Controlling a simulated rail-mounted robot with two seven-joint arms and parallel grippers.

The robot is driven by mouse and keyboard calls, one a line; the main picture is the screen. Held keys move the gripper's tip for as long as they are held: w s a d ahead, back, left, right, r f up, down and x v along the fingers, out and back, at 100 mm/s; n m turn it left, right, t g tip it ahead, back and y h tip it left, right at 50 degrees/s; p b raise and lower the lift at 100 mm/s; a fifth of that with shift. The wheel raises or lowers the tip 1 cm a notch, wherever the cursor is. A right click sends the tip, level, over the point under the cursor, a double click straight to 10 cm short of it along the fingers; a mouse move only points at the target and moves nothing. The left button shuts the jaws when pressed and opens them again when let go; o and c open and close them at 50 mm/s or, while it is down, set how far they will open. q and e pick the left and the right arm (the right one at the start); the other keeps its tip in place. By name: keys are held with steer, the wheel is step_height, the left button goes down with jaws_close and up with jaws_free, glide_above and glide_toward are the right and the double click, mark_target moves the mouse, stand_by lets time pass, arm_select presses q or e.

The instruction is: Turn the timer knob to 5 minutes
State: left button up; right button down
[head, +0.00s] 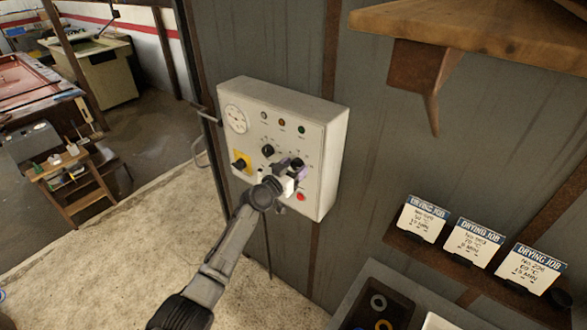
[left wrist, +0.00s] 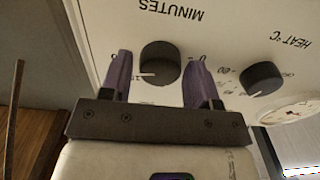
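In the left wrist view the panel appears upside down and the mark points left; part of the scale is hidden. The knob also shows in the head view (head: 298,163), partly behind my gripper. My left gripper (left wrist: 160,75) is open, its purple fingers on either side of the knob with visible gaps. It also shows in the head view (head: 287,169), in front of the panel. My right gripper is not in view.
The black heat knob (left wrist: 262,79) sits close beside one finger. The box also has a dial gauge (head: 236,119), a yellow-backed switch (head: 241,161), and a red button (head: 300,197) below the timer. Drying job cards (head: 423,219) stand on a shelf at right.

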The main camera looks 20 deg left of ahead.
arm_select(q)
steer(key=c, duration=0.7)
steer(key=shift+o, duration=0.2)
